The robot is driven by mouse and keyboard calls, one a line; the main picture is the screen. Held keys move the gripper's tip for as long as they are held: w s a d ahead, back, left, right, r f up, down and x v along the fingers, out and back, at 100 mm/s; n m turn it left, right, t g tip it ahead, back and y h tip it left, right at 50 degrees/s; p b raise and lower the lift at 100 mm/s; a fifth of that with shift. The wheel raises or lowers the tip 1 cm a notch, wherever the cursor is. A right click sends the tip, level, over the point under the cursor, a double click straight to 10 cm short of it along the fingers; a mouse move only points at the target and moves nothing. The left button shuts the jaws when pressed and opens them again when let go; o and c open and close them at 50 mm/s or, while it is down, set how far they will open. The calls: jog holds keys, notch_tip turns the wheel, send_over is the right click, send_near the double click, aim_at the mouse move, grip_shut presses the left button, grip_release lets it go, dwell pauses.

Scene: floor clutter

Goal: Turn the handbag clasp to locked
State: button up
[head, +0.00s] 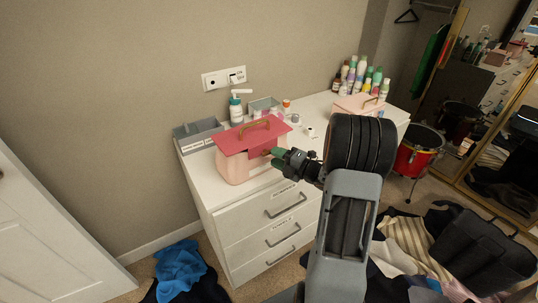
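The fingertips look close to or touching the bag; I cannot tell which. The clasp is not clearly visible, and the fingertips cover part of the front, so its position cannot be read. The fingers are too small to tell open from shut.
On the dresser (226,222) are a grey tray (197,134), a pump bottle (236,110), several bottles (362,78) and a second pink bag (358,104). A red bin (416,150) stands to the right. Clothes and a black bag (475,252) clutter the floor. A mirror (480,110) is at right.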

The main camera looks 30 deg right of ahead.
aim_at(266, 152)
jog(key=shift+x, duration=1.15)
jog(key=shift+c, duration=0.4)
